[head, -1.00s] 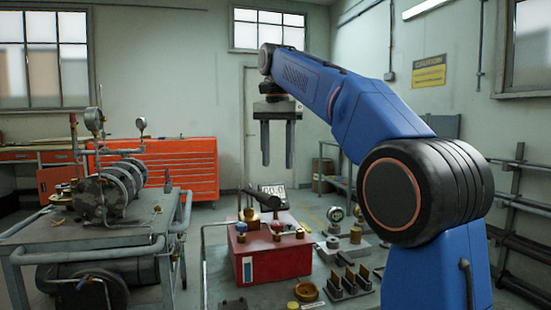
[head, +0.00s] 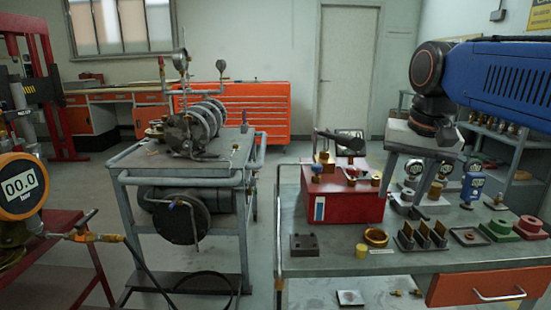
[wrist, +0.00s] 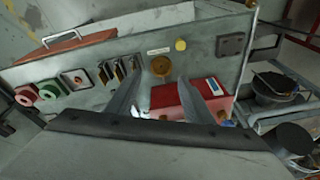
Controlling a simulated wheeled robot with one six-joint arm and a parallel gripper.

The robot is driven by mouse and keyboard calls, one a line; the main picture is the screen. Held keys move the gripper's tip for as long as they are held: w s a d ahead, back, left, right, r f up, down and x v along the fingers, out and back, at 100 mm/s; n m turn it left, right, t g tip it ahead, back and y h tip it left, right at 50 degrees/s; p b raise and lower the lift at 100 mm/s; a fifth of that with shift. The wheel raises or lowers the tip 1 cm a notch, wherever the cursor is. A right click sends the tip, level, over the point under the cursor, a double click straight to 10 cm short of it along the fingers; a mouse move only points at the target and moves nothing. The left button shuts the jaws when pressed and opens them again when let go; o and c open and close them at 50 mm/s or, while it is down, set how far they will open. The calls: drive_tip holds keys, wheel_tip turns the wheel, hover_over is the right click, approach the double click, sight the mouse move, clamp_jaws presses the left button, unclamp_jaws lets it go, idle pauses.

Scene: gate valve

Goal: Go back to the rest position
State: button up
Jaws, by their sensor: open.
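My gripper (head: 405,190) points down over the grey workbench (head: 330,268) at the right of the head view, with my blue arm reaching in from the right edge. Its two fingers are apart with nothing between them. In the wrist view my gripper (wrist: 161,82) also shows open, its fingers reaching toward the bench top and the red box (wrist: 178,102). The red box (head: 352,200), with brass fittings on it, stands on the bench left of my gripper in the head view. The gripper appears above the bench, apart from its objects; the exact height is unclear.
Gauges, a brass ring (head: 376,237), black-and-brass blocks (head: 424,236) and green (head: 499,229) and red flanges (head: 531,227) stand on the bench. A pump cart (head: 135,165) is to its left. A digital gauge (head: 22,186) is at far left. Floor shows between cart and bench.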

drive_tip(key=s+d+f+n+t, duration=0.1)
drive_tip(key=s+f+n, duration=0.1)
drive_tip(key=s+f, duration=0.5)
drive_tip(key=s+d+f+n+t, duration=0.1)
drive_tip(key=s+f, duration=0.6)
drive_tip(key=f, duration=0.7)
drive_tip(key=shift+s+f+n, duration=0.3)
drive_tip(key=shift+s+n, duration=0.1)
drive_tip(key=shift+c, duration=0.2)
